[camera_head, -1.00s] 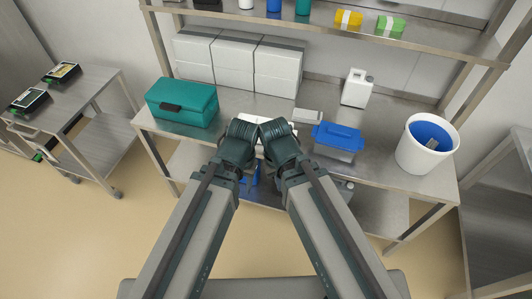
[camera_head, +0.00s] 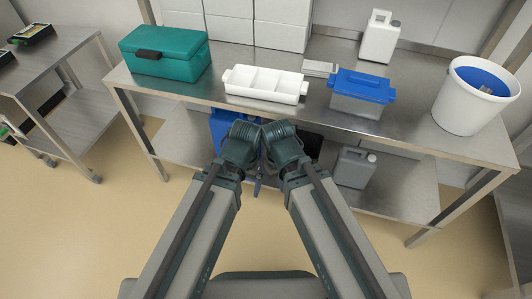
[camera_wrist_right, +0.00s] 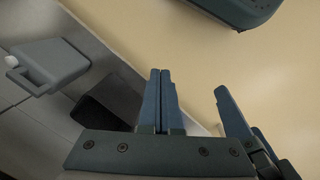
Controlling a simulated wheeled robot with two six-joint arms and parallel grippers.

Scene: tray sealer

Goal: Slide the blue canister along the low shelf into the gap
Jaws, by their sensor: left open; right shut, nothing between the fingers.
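The blue canister (camera_head: 220,126) stands on the low shelf (camera_head: 395,190) under the bench, largely hidden behind my left arm's wrist. A grey canister (camera_head: 354,168) with a pale cap stands on the same shelf further right; it also shows in the right wrist view (camera_wrist_right: 52,66). A dark object (camera_head: 312,144) is between the two canisters, partly hidden by my right wrist. My left gripper (camera_head: 258,186) is open in front of the shelf, its fingers mostly hidden. My right gripper (camera_wrist_right: 162,98) is shut and empty, with a left gripper finger beside it in the wrist view.
The bench top (camera_head: 415,125) above the low shelf holds a teal case (camera_head: 165,52), a white divided tray (camera_head: 265,84), a blue-lidded box (camera_head: 360,92) and a white bucket (camera_head: 475,98). A bench leg (camera_head: 138,135) stands left of the blue canister. The floor in front is clear.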

